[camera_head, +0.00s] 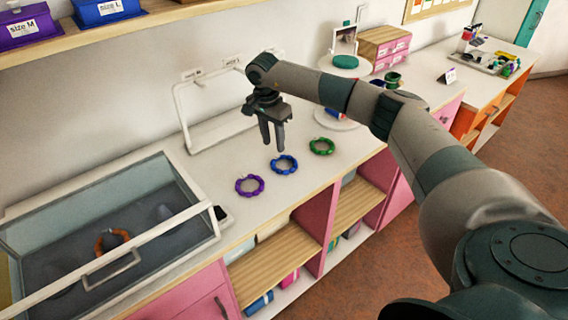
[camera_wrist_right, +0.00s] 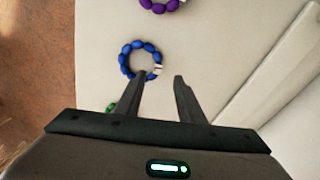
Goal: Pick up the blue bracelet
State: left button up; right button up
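The blue bracelet (camera_head: 284,165) lies flat on the white counter (camera_head: 225,170), between a purple bracelet (camera_head: 249,186) and a green bracelet (camera_head: 321,146). My right gripper (camera_head: 273,148) hangs fingers down above the counter, just behind and left of the blue bracelet in the head view. Its fingers are parted and hold nothing. In the right wrist view the blue bracelet (camera_wrist_right: 140,60) is just beyond the fingertips (camera_wrist_right: 161,77), nearer the left finger. There the green bracelet (camera_wrist_right: 111,107) is mostly hidden by the gripper. My left gripper is out of view.
A glass-lidded case (camera_head: 112,232) with an orange bracelet (camera_head: 112,241) inside stands at the left of the counter. A white wire rack (camera_head: 181,110) stands behind the gripper. A round white stand (camera_head: 335,119) is to the right. The counter around the bracelets is clear.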

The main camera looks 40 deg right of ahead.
aim_at(276, 157)
jog(key=shift+s+f+p, duration=0.1)
jog(key=shift+f+p, duration=0.35)
jog(key=shift+p, duration=0.2)
notch_tip(276, 157, down, 4)
jog(key=shift+s+r+p, duration=0.15)
jog(key=shift+p, duration=0.9)
jog(key=shift+d+f, duration=0.1)
jog(key=shift+f, duration=0.2)
grip_shut()
